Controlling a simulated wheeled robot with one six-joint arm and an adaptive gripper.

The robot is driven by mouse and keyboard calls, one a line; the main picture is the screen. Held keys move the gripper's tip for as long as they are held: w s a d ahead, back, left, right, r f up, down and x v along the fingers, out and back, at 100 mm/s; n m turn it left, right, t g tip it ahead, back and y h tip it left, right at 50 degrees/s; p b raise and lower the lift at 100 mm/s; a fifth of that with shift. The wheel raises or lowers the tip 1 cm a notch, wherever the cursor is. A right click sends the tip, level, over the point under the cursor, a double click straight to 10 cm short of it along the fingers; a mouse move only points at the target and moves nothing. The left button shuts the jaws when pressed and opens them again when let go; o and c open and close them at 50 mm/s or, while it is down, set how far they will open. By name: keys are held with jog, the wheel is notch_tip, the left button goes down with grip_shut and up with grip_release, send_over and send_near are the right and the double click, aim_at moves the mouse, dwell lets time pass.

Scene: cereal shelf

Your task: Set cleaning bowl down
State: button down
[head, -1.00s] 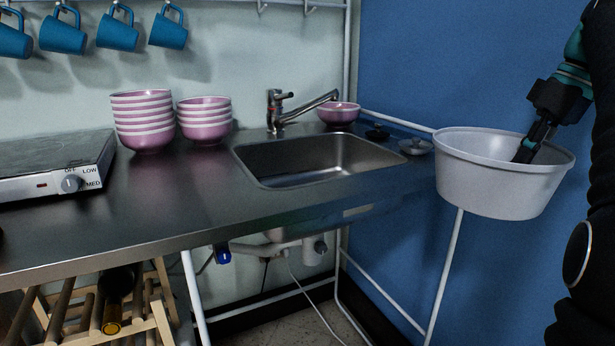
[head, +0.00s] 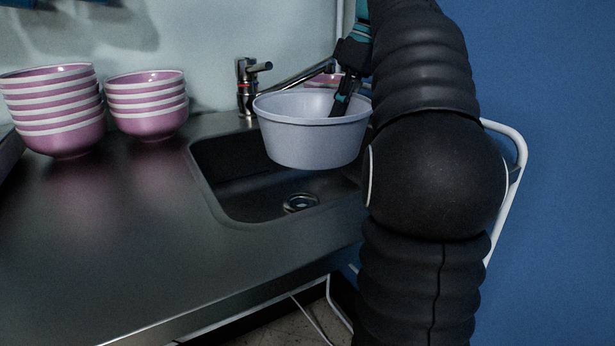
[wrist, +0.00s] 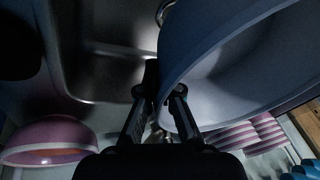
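The cleaning bowl (head: 312,145) is a large, pale grey-white tub. In the head view it hangs above the back right part of the sink (head: 235,190), roughly upright. My gripper (head: 340,104) reaches over its right rim, with one finger inside the bowl. In the wrist view the bowl (wrist: 240,60) fills the upper right, and my gripper (wrist: 165,95) is shut on its rim, one finger on each side. The sink basin (wrist: 110,75) shows below it. The bowl's underside is clear of the sink floor in the head view.
Two stacks of pink bowls (head: 60,110) (head: 148,105) stand on the left. A single pink bowl (wrist: 50,140) shows in the wrist view. The front left counter (head: 130,250) is clear.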

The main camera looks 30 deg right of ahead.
notch_tip(320, 180, down, 10)
jog(key=shift+f+b, duration=0.25)
jog(key=shift+b, duration=0.9)
jog(key=shift+w, duration=0.5)
jog(key=w, duration=0.3)
jog(key=shift+w+a+f, duration=0.1)
jog(key=shift+w, duration=0.05)
jog(key=shift+f, duration=0.5)
jog(key=shift+f, duration=0.1)
jog(key=shift+f, duration=0.1)
jog(key=c, duration=1.3)
grip_release()
